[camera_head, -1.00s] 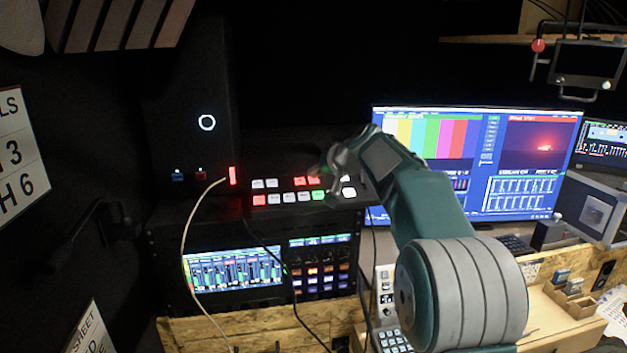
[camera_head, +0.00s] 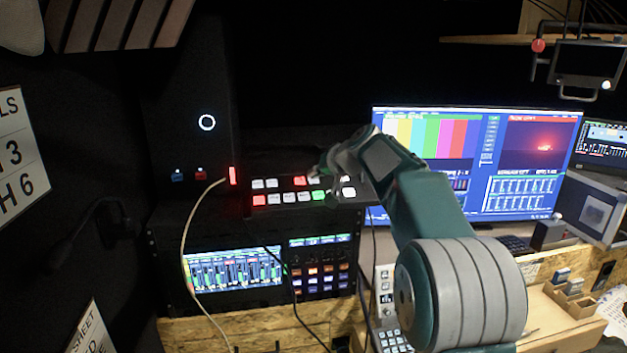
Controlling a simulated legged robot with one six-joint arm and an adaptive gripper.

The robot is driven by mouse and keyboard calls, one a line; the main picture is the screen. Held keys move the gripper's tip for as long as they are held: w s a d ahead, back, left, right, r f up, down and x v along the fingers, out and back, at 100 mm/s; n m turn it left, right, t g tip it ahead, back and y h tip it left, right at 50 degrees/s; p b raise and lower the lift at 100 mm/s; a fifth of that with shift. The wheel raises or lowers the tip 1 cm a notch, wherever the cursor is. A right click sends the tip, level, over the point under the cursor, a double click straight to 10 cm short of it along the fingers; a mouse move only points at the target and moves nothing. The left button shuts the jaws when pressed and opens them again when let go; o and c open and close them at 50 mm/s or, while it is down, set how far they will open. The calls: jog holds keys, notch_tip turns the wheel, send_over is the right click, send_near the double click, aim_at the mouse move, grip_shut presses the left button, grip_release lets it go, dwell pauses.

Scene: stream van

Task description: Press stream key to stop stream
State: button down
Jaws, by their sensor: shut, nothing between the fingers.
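A switcher panel (camera_head: 275,208) with two rows of lit keys sits on the rack at the middle left. Its keys are white, red and green; a red key (camera_head: 300,181) is in the upper row and a green key (camera_head: 319,195) in the lower row. I cannot read which one is the stream key. My gripper (camera_head: 321,172) is shut and empty at the right part of the panel, by the upper row. It hides some keys there, and I cannot tell whether it touches one. A white key (camera_head: 348,192) shows to the right, below my gripper.
A large monitor (camera_head: 530,205) with colour bars stands behind my arm at the right. A pale cable (camera_head: 184,235) hangs left of the panel. Below are a mixer screen (camera_head: 235,272) and a button grid (camera_head: 318,275). A wooden desk with small boxes (camera_head: 573,287) is lower right.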

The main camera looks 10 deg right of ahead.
aim_at(316, 187)
jog(key=shift+s+r, duration=0.15)
jog(key=shift+r, duration=0.45)
jog(key=shift+s+r, duration=0.2)
jog(key=shift+r, duration=0.55)
jog(key=shift+s+r, duration=0.15)
jog(key=shift+r, duration=0.6)
jog(key=shift+s+r, duration=0.2)
jog(key=shift+r, duration=0.75)
